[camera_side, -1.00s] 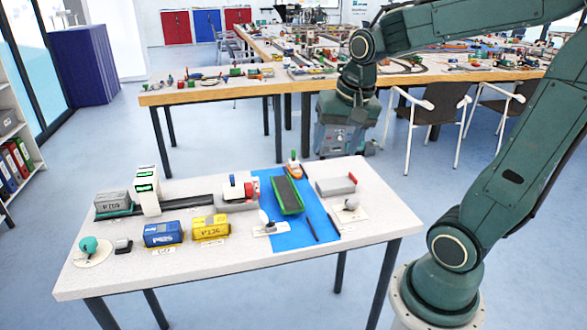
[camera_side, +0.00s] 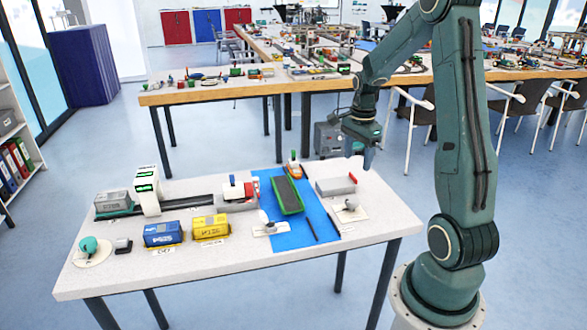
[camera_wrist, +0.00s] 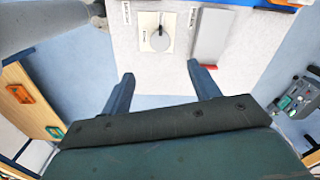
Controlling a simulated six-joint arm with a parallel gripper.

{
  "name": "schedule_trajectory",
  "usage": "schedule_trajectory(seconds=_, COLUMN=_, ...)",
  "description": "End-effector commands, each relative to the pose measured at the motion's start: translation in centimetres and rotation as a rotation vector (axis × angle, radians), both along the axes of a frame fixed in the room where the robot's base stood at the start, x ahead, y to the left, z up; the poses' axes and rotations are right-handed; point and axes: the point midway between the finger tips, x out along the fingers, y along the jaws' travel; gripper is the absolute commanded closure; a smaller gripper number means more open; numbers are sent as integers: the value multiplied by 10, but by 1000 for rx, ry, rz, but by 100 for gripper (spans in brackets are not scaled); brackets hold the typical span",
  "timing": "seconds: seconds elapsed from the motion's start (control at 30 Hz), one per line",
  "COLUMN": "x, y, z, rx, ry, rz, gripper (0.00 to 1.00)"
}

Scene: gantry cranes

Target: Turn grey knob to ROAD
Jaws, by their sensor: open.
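A grey knob (camera_side: 351,204) sits on a pale plate (camera_side: 362,214) near the right end of the white table. In the wrist view the round knob (camera_wrist: 158,41) shows on its cream plate (camera_wrist: 147,21), with small labels at both sides too small to read. My gripper (camera_side: 369,164) is open and empty, up and behind the right end of the table. In the wrist view my gripper's fingers (camera_wrist: 161,70) are spread, with the knob beyond them, not touched.
A grey block with a red end (camera_side: 336,186) lies beside the knob. A green boat (camera_side: 289,204) sits on the blue strip (camera_side: 316,219). Blue (camera_side: 162,233) and yellow (camera_side: 210,227) containers stand further left. The air above the knob is clear.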

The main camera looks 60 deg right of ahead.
Motion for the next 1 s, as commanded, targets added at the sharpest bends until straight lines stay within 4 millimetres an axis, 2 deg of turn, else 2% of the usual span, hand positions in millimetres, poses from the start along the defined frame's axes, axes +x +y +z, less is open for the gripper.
schedule_trajectory(seconds=0.27, x=-1, y=-2, z=-3, rx=2, ry=1, rz=-13, gripper=39)
schedule_trajectory(seconds=0.47, x=-1, y=-2, z=-13, rx=4, ry=3, rz=-12, gripper=39)
schedule_trajectory(seconds=0.67, x=-1, y=-1, z=-34, rx=5, ry=4, rz=-11, gripper=39)
schedule_trajectory(seconds=1.0, x=-1, y=-1, z=-84, rx=5, ry=4, rz=-11, gripper=39)
